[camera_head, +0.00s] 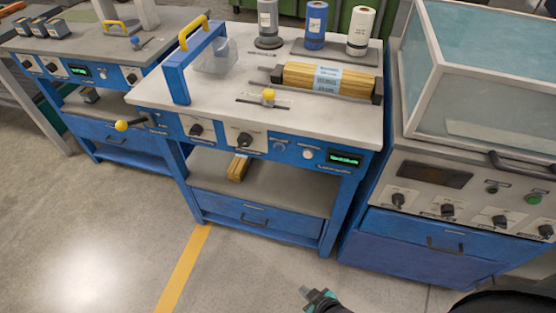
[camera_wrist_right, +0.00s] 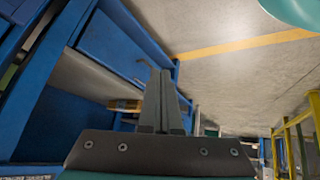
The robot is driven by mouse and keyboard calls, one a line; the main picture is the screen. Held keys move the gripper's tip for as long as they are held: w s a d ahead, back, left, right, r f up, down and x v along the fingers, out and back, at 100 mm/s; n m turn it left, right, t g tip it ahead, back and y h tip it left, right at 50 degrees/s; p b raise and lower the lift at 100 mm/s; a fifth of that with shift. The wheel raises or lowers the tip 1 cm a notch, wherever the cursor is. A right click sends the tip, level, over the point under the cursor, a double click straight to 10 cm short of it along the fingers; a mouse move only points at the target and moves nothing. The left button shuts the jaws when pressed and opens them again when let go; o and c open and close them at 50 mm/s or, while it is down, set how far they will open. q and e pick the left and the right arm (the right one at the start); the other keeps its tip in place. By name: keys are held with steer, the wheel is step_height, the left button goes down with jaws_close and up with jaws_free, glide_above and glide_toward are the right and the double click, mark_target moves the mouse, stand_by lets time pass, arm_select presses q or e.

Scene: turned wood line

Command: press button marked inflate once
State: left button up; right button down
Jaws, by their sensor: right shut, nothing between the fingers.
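No label that reads "inflate" can be made out; the button labels are too small. The middle bench's blue front panel holds a blue button (camera_head: 279,147), a white button (camera_head: 308,154) and a lit green display (camera_head: 344,159). The machine on the right has a green button (camera_head: 533,199) and a dark button (camera_head: 491,189). My right gripper (camera_head: 314,294) is at the bottom of the head view, over the floor and apart from the bench front. In the right wrist view its fingers (camera_wrist_right: 162,85) are shut and empty. My left gripper is not in view.
The middle bench (camera_head: 225,95) carries a yellow-handled blue frame (camera_head: 190,55), a bundle of wood strips (camera_head: 300,76) and several canisters. Black knobs (camera_head: 244,140) sit beside the buttons. A glass-hooded machine (camera_head: 480,90) stands at right. The floor (camera_head: 90,230) in front is clear.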

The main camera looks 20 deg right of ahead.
mark_target(278, 148)
steer(key=w+a+r+n+t+y+b, duration=0.15)
steer(key=w+r+t+b, duration=0.3)
steer(key=w, duration=0.65)
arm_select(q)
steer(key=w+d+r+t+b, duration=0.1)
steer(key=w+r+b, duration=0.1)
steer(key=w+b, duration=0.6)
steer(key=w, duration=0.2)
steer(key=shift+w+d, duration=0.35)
arm_select(e)
steer(key=w+a+r+n+t, duration=0.1)
steer(key=w+r+t, duration=0.3)
steer(key=r, duration=0.5)
steer(key=w+a+r+t, duration=0.1)
steer(key=w+r+t, duration=0.4)
steer(key=r, duration=0.5)
steer(key=shift+w+n+y, duration=0.35)
steer(key=shift+w, duration=0.45)
steer(key=shift+t, duration=0.25)
